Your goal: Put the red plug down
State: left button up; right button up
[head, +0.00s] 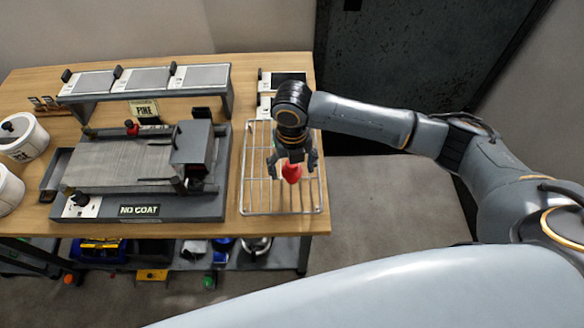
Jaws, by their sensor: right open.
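The red plug (291,173) is at the wire rack (256,198) on the right end of the wooden table. My right gripper (294,170) points down over the rack, with its fingers apart on either side of the red plug. The gripper is open. I cannot tell whether the plug touches the rack or a finger. My left gripper is not in view.
A grey machine (120,165) with a "NO COAT" label stands left of the rack. A raised shelf (145,85) is behind it. White buckets (20,138) stand at the left edge. Several items lie on the lower shelf.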

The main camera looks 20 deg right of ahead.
jog(key=shift+f, duration=0.7)
jog(key=c, duration=1.4)
jog(key=shift+r, duration=0.2)
